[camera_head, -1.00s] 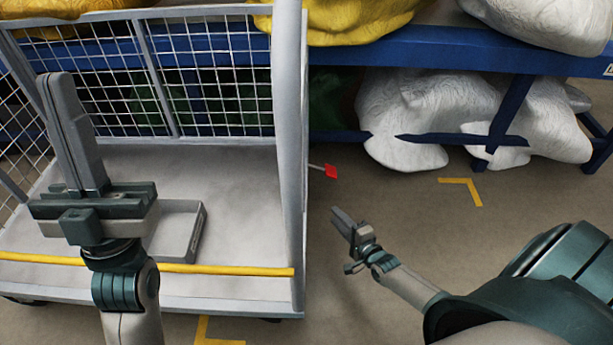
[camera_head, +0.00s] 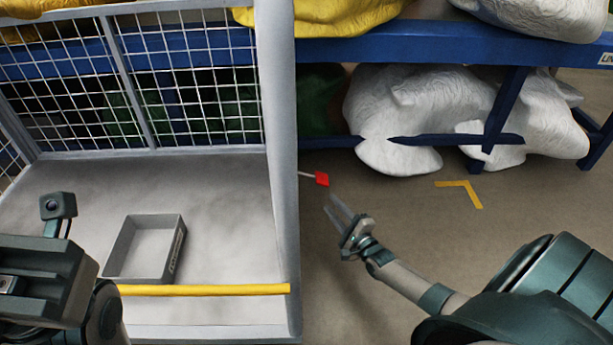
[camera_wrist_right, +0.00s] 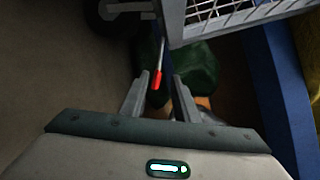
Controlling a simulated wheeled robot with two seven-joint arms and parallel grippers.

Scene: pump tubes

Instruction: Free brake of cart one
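The cart (camera_head: 279,150) stands at the left, with mesh walls and a grey deck. Its brake lever is a thin rod with a red tip (camera_head: 322,179) that sticks out to the right past the post. My right gripper (camera_head: 335,203) is open just below and to the right of the red tip. In the right wrist view the red tip (camera_wrist_right: 156,80) shows between the two open fingertips (camera_wrist_right: 158,88); I cannot tell whether they touch it. My left gripper is only partly in view at the lower left, over the cart; its fingers are not visible.
A grey bin (camera_head: 146,250) sits on the cart deck behind a yellow bar (camera_head: 205,290). A blue rack (camera_head: 420,48) with white sacks (camera_head: 410,110) stands behind. The floor right of the cart is clear, with a yellow corner mark (camera_head: 462,188).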

